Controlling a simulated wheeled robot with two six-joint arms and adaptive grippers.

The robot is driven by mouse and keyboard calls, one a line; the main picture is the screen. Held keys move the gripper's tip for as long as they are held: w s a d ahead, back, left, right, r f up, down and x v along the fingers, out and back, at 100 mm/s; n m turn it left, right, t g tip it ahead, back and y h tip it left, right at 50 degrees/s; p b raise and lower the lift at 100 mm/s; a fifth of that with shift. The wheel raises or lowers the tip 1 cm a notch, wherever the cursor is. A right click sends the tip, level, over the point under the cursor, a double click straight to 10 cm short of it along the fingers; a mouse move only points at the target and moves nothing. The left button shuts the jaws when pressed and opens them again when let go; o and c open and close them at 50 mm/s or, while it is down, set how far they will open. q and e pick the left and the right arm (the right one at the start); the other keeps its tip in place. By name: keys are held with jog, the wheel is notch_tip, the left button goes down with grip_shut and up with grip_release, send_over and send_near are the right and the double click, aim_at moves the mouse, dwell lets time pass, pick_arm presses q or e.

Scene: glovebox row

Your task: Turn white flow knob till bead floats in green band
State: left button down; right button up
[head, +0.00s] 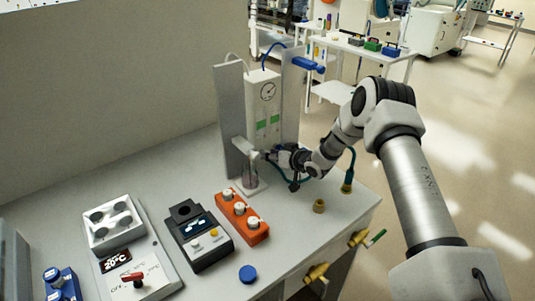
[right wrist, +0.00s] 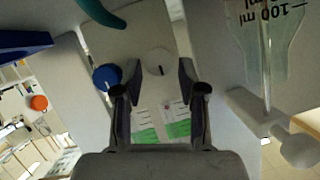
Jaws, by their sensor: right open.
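The flow meter panel (head: 262,95) is a white upright box with a round gauge and two green bands, standing between grey plates at the back of the bench. My right gripper (head: 267,156) is low in front of it. In the right wrist view the white flow knob (right wrist: 158,62), with a dark pointer line, shows between the open fingertips of the right gripper (right wrist: 158,78); I cannot tell whether they touch it. A blue knob (right wrist: 107,77) sits beside it. The green bands (right wrist: 145,134) show beyond the fingers; no bead is clear. My left gripper is out of view.
A glass flask marked 100 ml (right wrist: 262,40) is close beside the gripper. On the bench are an orange block with white knobs (head: 242,217), a black instrument (head: 198,238), a hotplate (head: 135,270) and a brass fitting (head: 319,206). The front middle of the bench is partly clear.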

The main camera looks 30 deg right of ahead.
jog(key=shift+x, duration=1.15)
jog(key=shift+s+d+f, duration=0.1)
jog(key=shift+s, duration=0.25)
jog(key=c, duration=0.4)
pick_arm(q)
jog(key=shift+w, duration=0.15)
pick_arm(e)
grip_shut()
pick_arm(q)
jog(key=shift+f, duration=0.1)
